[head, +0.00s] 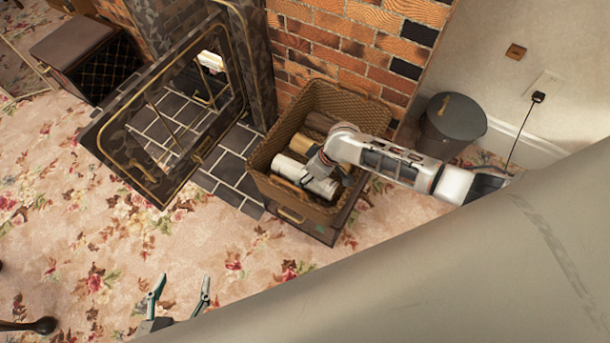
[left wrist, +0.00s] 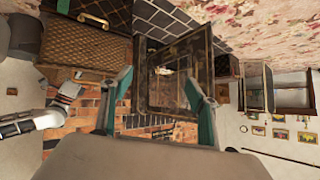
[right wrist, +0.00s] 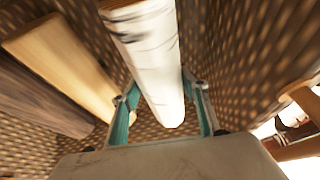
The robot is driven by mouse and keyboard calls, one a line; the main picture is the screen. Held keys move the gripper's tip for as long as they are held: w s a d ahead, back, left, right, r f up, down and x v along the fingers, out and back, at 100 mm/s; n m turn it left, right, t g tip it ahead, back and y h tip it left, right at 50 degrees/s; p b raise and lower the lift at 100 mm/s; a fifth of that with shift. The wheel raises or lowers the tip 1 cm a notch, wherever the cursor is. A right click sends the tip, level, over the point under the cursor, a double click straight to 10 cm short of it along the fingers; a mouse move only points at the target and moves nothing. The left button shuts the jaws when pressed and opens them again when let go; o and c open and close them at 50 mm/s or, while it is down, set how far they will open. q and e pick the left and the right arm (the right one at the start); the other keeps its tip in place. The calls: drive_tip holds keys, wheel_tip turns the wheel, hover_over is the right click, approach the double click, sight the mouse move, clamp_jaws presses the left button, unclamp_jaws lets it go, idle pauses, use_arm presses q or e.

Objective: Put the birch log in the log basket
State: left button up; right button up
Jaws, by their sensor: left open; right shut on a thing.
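The birch log (head: 288,167) is white with dark marks and lies low inside the wicker log basket (head: 262,188), near its front side. My right gripper (head: 318,171) reaches into the basket from the right and is shut on the log's middle. In the right wrist view the birch log (right wrist: 150,55) runs between the two teal fingers (right wrist: 165,102), with woven walls around it. Whether the log touches the basket floor is hard to tell. My left gripper (head: 181,284) is open and empty above the carpet at the bottom of the head view.
A yellowish log (right wrist: 62,62) and a dark brown log (right wrist: 35,95) lie beside the birch log in the basket. A dark bucket (head: 452,122) stands right of the basket. The open fireplace door (head: 165,140) stands to the left. The flowered carpet (head: 120,235) in front is mostly clear.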

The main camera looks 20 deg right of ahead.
drive_tip(key=shift+f, duration=1)
use_arm(q)
drive_tip(key=shift+w+d+r, duration=0.15)
drive_tip(key=shift+w+r, duration=0.25)
use_arm(e)
drive_tip(key=o, duration=1.4)
drive_tip(key=shift+o, duration=0.2)
